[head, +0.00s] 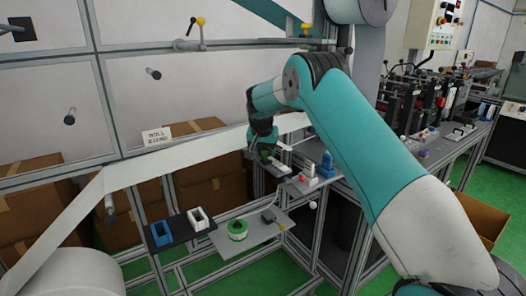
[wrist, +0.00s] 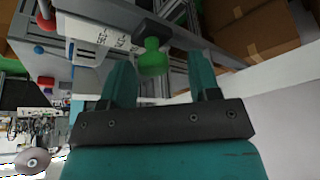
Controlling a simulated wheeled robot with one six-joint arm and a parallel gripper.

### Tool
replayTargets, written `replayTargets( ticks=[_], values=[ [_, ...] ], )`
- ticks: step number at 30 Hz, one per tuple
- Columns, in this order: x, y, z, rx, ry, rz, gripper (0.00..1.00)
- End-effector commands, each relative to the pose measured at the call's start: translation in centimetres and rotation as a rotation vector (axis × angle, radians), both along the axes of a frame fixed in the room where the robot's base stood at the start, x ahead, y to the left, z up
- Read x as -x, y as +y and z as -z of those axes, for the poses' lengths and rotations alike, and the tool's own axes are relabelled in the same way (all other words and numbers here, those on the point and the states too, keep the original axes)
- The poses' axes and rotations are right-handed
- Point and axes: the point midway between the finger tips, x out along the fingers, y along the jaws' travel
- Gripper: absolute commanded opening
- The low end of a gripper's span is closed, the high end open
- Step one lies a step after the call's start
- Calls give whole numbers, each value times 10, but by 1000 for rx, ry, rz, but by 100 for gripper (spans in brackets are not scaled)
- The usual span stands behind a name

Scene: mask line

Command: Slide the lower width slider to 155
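In the wrist view a green knob (wrist: 152,60) sits on a dark block (wrist: 150,32) beside a pale scale plate (wrist: 98,34) with printed marks too small to read. I take this for the width slider; I cannot tell whether it is the lower one. My gripper (wrist: 160,66) is open, its two teal fingers on either side of the knob in the picture with gaps at both sides. I cannot tell whether the fingertips reach its depth. In the head view my gripper (head: 266,153) is at the rail below the white web; the knob is mostly hidden there.
A white strip of web (head: 130,170) runs close behind my gripper. Right of it are small red (head: 311,168) and blue (head: 326,166) parts. Cardboard boxes (head: 207,180) stand behind the frame.

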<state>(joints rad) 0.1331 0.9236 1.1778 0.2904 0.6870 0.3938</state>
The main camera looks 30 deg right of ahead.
Motion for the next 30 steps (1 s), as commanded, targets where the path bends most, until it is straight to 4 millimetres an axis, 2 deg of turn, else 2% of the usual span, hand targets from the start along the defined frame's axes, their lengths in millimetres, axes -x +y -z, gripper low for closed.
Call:
replayTargets(
  ticks=[5,8,14,24,30],
  values=[
    [2,-1,-1,0,3,3,56],
    [4,2,-9,-1,2,3,56],
    [15,15,-47,0,-1,0,56],
    [38,39,-126,0,-1,-4,56],
    [46,46,-153,0,0,-3,56]
  ],
)
